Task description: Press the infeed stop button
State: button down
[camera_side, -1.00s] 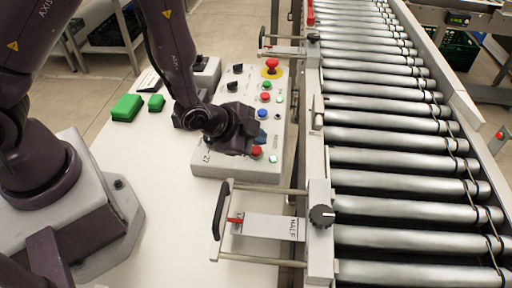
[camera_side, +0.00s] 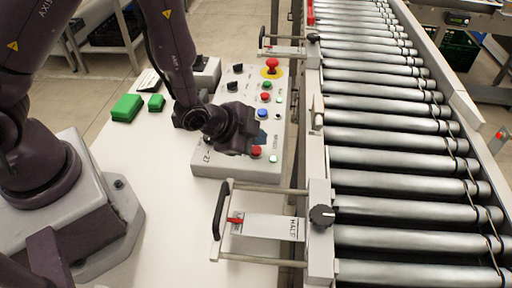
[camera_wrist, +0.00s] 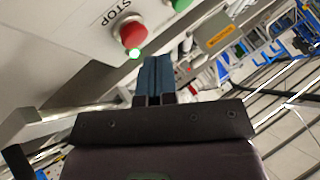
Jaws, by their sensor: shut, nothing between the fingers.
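The control box (camera_side: 210,172) stands on the white table with several buttons on its sloped top. A red button (camera_side: 257,151) sits near its front edge, beside my gripper (camera_side: 261,137). In the wrist view a red button (camera_wrist: 132,34) with the label "STOP" stands up and left of my gripper (camera_wrist: 155,62), with a small lit green lamp (camera_wrist: 134,54) by it. The blue-grey fingers are together and empty. They look apart from the red button, though the height gap is hard to judge. The infeed wording cannot be read.
Farther up the box are another red button (camera_side: 265,97), a blue button (camera_side: 262,113) and a red mushroom knob on yellow (camera_side: 271,66). The roller conveyor (camera_side: 390,160) runs along the right. A handled bracket (camera_side: 268,226) lies in front. Green blocks (camera_side: 127,107) rest at left.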

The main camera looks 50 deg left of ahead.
aim_at(256, 151)
jog(key=shift+f, duration=0.1)
dwell(0.6)
jog(key=shift+f, duration=0.35)
jog(key=shift+f, duration=0.4)
dwell(0.6)
jog(key=shift+r, duration=0.85)
jog(key=shift+r, duration=2.5)
